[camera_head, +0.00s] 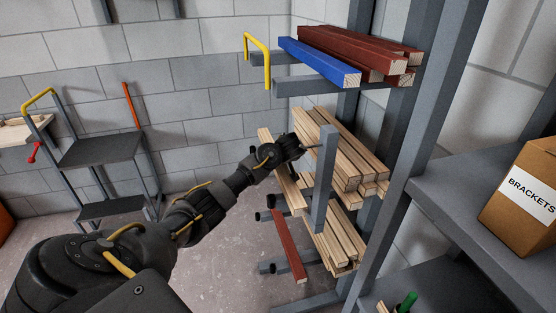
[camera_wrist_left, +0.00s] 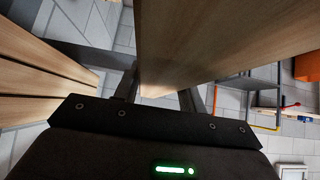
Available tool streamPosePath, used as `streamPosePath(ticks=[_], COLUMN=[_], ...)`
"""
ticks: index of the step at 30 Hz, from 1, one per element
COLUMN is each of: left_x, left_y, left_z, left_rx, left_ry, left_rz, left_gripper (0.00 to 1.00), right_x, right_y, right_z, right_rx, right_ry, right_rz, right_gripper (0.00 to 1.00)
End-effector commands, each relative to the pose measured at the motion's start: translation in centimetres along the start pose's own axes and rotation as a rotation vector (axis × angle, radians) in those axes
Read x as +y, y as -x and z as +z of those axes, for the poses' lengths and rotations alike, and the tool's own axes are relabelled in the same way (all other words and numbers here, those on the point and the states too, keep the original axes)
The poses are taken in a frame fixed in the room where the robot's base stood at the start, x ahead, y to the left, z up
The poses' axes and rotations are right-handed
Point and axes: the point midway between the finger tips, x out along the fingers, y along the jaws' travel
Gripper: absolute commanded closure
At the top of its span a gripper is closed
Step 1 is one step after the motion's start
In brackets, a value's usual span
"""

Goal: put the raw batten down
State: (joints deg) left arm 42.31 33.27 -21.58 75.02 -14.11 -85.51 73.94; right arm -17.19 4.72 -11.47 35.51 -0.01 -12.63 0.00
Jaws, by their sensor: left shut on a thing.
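The raw batten (camera_head: 291,196) is pale bare wood, held by my left gripper (camera_head: 290,160) just left of the rack's front post (camera_head: 325,180). The gripper and wrist hide its middle in the head view. In the left wrist view the batten (camera_wrist_left: 225,40) fills the top centre, between the fingers of my left gripper (camera_wrist_left: 158,95), which are shut on it. Several other raw battens (camera_head: 350,155) lie on the rack's middle level, right of the post, and more raw battens (camera_head: 335,240) lie lower down. My right gripper is not in view.
Blue (camera_head: 318,62) and red-brown battens (camera_head: 350,50) lie on the top arms, with a yellow hoop (camera_head: 258,60) at their end. A red-brown batten (camera_head: 288,245) lies low on the left. A BRACKETS box (camera_head: 525,200) stands at right. A stepped stand (camera_head: 100,150) is at left.

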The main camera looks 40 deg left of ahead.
Motion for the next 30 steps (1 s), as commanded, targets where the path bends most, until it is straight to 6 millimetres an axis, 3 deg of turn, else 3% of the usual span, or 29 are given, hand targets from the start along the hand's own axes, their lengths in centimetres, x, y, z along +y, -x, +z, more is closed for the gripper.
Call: streamPosePath(ticks=[6,7,11,23,30], left_x=[0.0,0.0,0.0,0.1,0.2], left_y=[-0.2,-0.2,-0.1,0.5,5.0], left_z=[0.2,0.2,0.2,0.1,0.2], left_rx=[0.001,0.000,0.000,0.000,0.001], left_ry=[0.001,0.000,-0.001,-0.001,0.000], left_rz=[0.001,0.000,0.000,0.001,0.005], left_gripper=[0.99,0.55,0.38,0.38,0.38], right_x=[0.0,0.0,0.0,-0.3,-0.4], right_y=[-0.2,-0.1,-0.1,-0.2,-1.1], right_z=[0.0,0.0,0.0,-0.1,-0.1], right_rx=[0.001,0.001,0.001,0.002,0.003], right_ry=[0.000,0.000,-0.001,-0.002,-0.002], right_rz=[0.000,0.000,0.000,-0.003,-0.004], right_gripper=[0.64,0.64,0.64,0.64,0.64])
